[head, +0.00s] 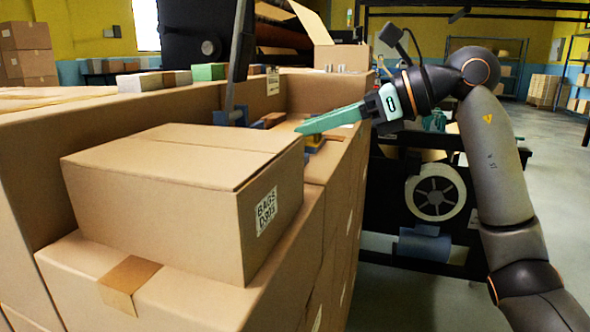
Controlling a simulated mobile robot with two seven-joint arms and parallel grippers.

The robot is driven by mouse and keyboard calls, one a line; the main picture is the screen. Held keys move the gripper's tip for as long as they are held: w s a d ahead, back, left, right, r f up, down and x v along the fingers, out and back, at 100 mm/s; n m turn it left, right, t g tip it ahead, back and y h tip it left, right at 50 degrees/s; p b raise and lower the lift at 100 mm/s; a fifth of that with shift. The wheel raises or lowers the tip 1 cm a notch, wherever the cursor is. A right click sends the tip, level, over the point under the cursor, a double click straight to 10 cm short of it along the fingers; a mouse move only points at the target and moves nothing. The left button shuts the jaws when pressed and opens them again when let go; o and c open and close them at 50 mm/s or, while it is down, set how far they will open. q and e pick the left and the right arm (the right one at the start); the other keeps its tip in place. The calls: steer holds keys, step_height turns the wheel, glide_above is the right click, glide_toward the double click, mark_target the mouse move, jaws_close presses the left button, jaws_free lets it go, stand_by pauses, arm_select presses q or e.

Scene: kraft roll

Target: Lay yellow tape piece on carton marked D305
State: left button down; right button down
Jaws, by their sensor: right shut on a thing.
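The near closed carton (160,200) has a white label (265,211) on its right-hand face reading BAGS and a code that looks like D305. It sits upright on larger cartons. My right gripper (303,128) reaches in from the right, behind the carton's far right corner. Its green fingers are shut. A small yellow piece (315,141), seemingly the tape piece, shows just under the fingertips; the fingers hide part of it, and its exact hold is unclear. My left gripper is not in view.
A larger carton (80,285) with brown tape stands under the labelled one. A dark upright post (238,55) rises behind it. Several small blocks, one green (208,72), line a ledge at the back. The labelled carton's top is clear. Open floor lies right.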

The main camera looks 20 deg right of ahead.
mark_target(316, 191)
step_height(316, 191, down, 8)
steer(key=shift+r+b, duration=0.15)
steer(key=shift+b, duration=0.5)
steer(key=c, duration=1.1)
jaws_free()
steer(key=shift+f, duration=0.25)
steer(key=o, duration=0.5)
steer(key=shift+r, duration=0.1)
